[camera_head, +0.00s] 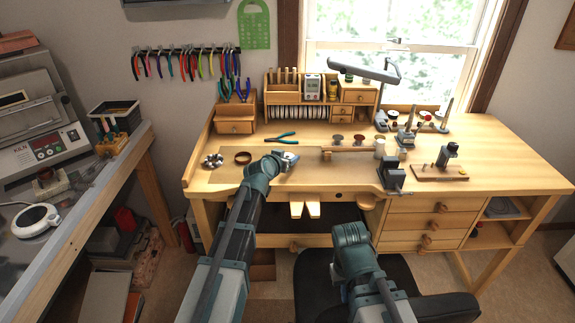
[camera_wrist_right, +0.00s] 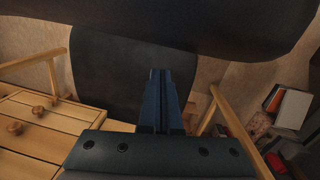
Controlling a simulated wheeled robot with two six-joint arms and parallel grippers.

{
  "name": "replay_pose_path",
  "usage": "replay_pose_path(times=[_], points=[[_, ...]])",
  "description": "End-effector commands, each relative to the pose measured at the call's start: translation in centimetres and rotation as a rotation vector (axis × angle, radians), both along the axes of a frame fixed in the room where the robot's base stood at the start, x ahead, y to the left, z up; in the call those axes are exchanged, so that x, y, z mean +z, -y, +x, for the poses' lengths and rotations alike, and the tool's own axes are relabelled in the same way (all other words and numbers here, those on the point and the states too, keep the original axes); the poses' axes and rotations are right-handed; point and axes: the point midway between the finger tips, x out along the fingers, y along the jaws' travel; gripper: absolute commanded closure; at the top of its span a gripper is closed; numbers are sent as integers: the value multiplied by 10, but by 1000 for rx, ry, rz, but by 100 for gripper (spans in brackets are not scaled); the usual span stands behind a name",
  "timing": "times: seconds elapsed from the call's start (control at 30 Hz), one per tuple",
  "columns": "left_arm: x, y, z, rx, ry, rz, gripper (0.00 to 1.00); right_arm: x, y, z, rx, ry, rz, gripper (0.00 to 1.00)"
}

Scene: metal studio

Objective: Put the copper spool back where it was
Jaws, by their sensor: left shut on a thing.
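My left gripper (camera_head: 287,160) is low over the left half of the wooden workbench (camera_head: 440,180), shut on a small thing. That thing is mostly hidden by the gripper, and I cannot tell whether it is the copper spool. To its right stand a small spool with a reddish-brown top (camera_head: 337,139), a darker spool (camera_head: 359,139) and a pale spool (camera_head: 380,146). Which is copper is too small to tell. My right gripper (camera_wrist_right: 160,103) is shut and empty, with its fingers together, and points down near the dark chair (camera_wrist_right: 110,80) in front of the bench.
Left of my left gripper are a brown ring-shaped thing (camera_head: 243,158) and a cluster of small metallic pieces (camera_head: 213,160). A vise (camera_head: 391,178) sits at the front edge, and a small stand (camera_head: 441,168) is further right.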

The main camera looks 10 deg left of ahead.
Motion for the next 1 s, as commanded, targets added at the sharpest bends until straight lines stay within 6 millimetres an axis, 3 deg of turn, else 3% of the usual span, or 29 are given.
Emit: replay_pose_path(times=[0.03,0.47,0.5,0.6,0.63,1.0], points=[[-9,0,0,0,0,0,100,-9,0,0,0,0,0,100],[-11,0,0,0,0,0,100,-11,0,0,0,0,0,100],[-9,0,0,0,0,0,34,-9,0,0,0,0,0,100],[-9,0,0,0,0,0,16,-9,0,0,0,0,0,100],[-9,0,0,0,0,0,10,-9,0,0,0,0,0,100],[-4,0,0,0,0,0,10,-4,0,0,0,0,0,100]])
